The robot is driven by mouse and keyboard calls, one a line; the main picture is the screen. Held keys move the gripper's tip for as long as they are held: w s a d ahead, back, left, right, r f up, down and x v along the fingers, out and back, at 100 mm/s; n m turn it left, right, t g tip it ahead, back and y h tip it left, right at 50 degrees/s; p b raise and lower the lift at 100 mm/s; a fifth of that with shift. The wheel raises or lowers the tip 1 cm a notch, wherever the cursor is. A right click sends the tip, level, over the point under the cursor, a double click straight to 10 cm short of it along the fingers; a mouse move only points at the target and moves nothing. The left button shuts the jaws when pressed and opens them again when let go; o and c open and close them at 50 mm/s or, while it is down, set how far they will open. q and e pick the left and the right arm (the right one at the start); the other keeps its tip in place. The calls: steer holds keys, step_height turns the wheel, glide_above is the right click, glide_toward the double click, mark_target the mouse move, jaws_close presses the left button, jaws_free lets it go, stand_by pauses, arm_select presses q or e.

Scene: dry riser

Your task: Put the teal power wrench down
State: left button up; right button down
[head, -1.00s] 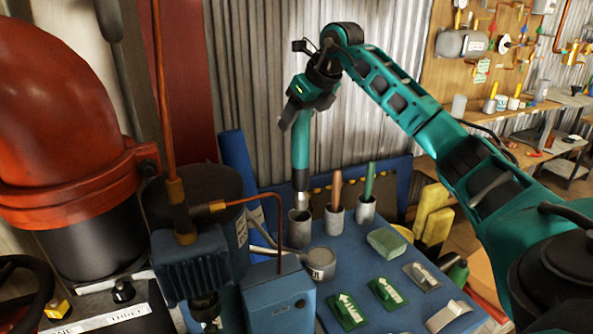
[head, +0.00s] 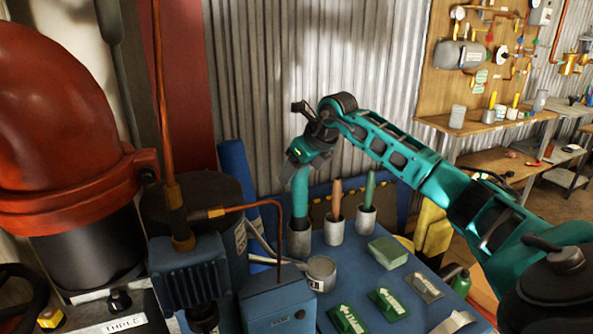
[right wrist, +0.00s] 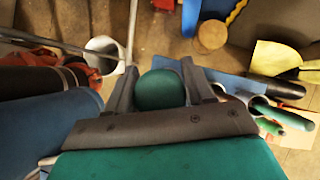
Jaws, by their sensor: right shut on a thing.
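The teal power wrench (head: 299,195) stands upright with its lower end inside the leftmost grey cup (head: 299,240) on the blue table (head: 362,275). My right gripper (head: 299,166) is shut on its top end. In the right wrist view the rounded teal top of the wrench (right wrist: 160,90) sits between the two dark fingers. The lower end of the wrench is hidden by the cup. My left gripper is not in view.
Two more cups stand to the right, one with a brown-handled tool (head: 337,192), one with a green-handled tool (head: 370,188). A round grey container (head: 320,272), a green block (head: 388,252) and green labelled plates (head: 388,303) lie nearer. A blue pump (head: 190,275) stands left.

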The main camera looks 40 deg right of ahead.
steer(key=c, duration=0.9)
jaws_free()
steer(key=shift+f, duration=0.15)
steer(key=o, duration=0.5)
steer(key=v, duration=1.2)
